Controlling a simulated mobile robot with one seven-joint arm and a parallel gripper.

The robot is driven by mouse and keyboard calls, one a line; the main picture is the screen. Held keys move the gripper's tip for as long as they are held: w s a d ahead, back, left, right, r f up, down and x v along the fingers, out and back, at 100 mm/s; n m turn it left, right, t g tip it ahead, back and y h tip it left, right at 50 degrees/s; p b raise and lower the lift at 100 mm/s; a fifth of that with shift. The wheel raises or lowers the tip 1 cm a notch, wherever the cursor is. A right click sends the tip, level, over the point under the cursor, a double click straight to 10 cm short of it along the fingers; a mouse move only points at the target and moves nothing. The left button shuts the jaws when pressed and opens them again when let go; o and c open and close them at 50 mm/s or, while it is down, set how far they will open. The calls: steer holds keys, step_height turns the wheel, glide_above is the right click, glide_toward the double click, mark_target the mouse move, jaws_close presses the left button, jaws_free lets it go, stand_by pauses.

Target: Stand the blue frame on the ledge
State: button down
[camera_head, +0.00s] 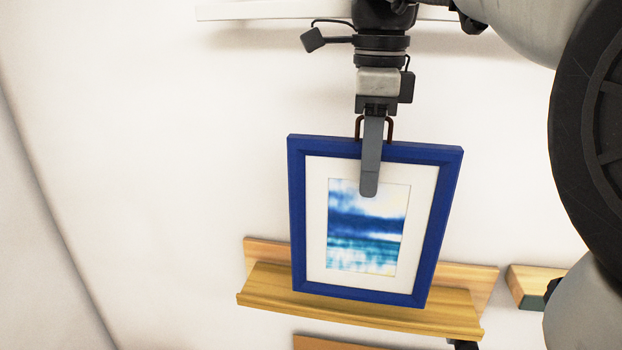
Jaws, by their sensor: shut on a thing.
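The blue frame (300,215) holds a white mat and a blue, watery print. My gripper (370,190) is shut on the blue frame at its top edge, with one grey finger in front of the print. The other finger is hidden behind the frame. The frame hangs nearly upright, tilted slightly in the picture. The wooden ledge (265,290) is on the white wall, and the frame's lower edge overlaps it in view. I cannot tell whether the frame's bottom touches the ledge.
Another wooden shelf (532,284) is at the right, partly behind my arm. A brown wooden piece (325,343) shows below the ledge. A white shelf (260,10) runs along the top. The wall left of the frame is clear.

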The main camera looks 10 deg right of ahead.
steer(key=shift+w+f, duration=0.2)
steer(key=shift+f, duration=1.25)
steer(key=shift+f, duration=0.15)
steer(key=c, duration=1.6)
jaws_free()
step_height(320, 180, up, 8)
steer(key=shift+f+p, duration=0.1)
steer(key=shift+p, duration=0.6)
steer(key=shift+d, duration=0.1)
